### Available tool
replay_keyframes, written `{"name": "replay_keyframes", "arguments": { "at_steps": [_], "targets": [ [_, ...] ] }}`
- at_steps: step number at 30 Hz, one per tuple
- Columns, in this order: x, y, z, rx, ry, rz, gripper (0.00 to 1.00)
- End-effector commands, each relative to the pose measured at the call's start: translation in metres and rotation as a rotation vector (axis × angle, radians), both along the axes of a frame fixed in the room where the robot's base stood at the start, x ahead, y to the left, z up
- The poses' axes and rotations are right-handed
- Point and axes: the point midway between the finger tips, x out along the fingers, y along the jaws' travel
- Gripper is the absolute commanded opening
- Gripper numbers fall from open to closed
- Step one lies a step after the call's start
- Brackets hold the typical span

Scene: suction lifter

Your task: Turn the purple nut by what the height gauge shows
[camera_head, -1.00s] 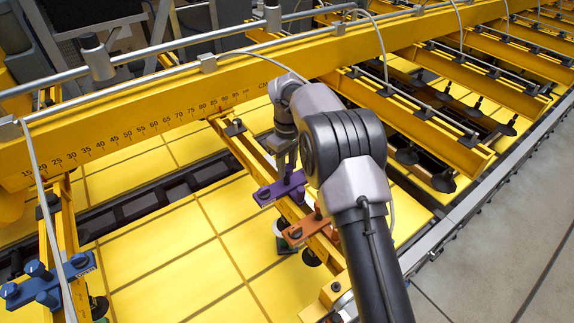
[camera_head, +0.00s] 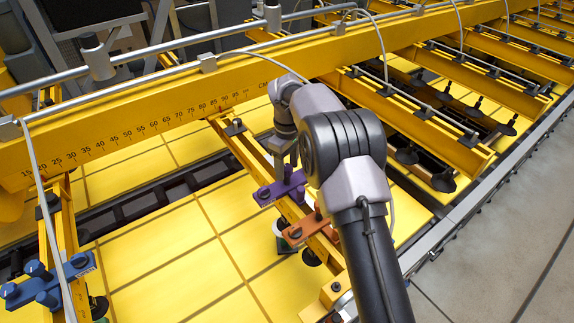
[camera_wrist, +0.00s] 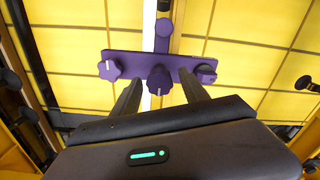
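The purple bracket (camera_head: 272,193) sits on the yellow crossbeam below my gripper. In the wrist view the purple bracket (camera_wrist: 140,62) carries several purple knobs. The middle purple knob (camera_wrist: 160,80) has a white mark and stands between my fingers. My gripper (camera_wrist: 160,84) is open around it, with a gap visible on each side. In the head view my gripper (camera_head: 286,158) points down at the bracket; the grip is too small to judge there. I cannot make out a height gauge reading.
An orange bracket (camera_head: 308,229) is on the same crossbeam, close to my arm. A blue bracket (camera_head: 45,283) is at the lower left. A long yellow beam (camera_head: 150,113) with a centimetre scale runs behind. Yellow panels (camera_head: 170,260) lie below.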

Motion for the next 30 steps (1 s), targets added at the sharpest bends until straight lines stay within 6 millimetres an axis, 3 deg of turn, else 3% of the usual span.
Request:
{"name": "replay_keyframes", "arguments": {
  "at_steps": [11, 14, 24, 30],
  "targets": [
    [0.001, 0.000, 0.009, 0.001, -0.005, -0.001, 0.54],
    [0.002, 0.000, 0.029, 0.001, -0.008, 0.000, 0.54],
    [0.002, 0.000, 0.135, 0.001, -0.007, 0.000, 0.54],
    [0.002, 0.000, 0.168, 0.000, -0.005, 0.001, 0.54]
  ]
}}
